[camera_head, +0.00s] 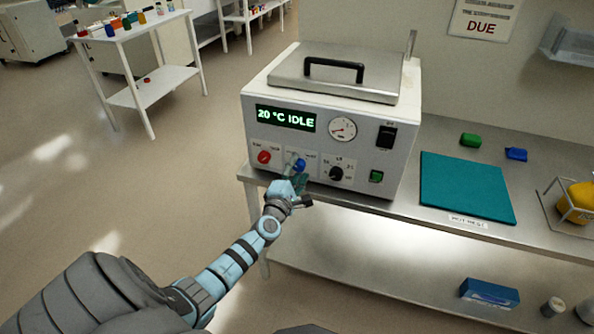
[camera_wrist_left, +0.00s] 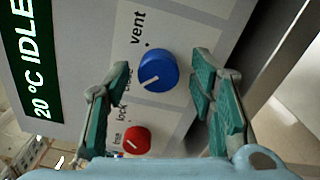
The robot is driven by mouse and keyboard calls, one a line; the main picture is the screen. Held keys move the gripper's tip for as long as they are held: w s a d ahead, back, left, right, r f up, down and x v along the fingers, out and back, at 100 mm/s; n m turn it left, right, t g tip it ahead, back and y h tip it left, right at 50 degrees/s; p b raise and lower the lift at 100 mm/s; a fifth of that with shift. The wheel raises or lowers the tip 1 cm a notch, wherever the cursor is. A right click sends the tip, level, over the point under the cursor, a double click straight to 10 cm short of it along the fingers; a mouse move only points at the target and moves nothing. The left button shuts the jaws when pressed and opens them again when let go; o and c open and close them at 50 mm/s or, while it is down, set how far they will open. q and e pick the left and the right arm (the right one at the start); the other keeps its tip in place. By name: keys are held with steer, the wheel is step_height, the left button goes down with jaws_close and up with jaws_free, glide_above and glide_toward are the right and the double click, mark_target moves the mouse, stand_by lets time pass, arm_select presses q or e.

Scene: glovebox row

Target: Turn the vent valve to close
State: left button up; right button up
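The vent valve is a blue round knob (camera_head: 299,165) on the front panel of a white bath unit (camera_head: 222,0). It shows clearly in the wrist view (camera_wrist_left: 158,71), with a white line pointing to the lower left. The word "vent" is printed above it there; another label, beside the left finger, is partly hidden. My left gripper (camera_head: 297,174) is open at the panel. Its green-padded fingers stand on either side of the knob in the wrist view, with gaps visible. My right gripper is not in view.
A red knob (camera_head: 264,157) sits left of the blue one, a black dial (camera_head: 336,173) right of it. The unit's display (camera_head: 286,119) reads "20 °C IDLE". A teal mat (camera_head: 466,187) lies on the bench to the right. Floor left of the bench is open.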

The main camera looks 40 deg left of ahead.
arm_select(q)
steer(key=shift+s, duration=0.1)
steer(key=v, duration=1.1)
steer(key=shift+s+d, duration=0.2)
steer(key=shift+s, duration=0.15)
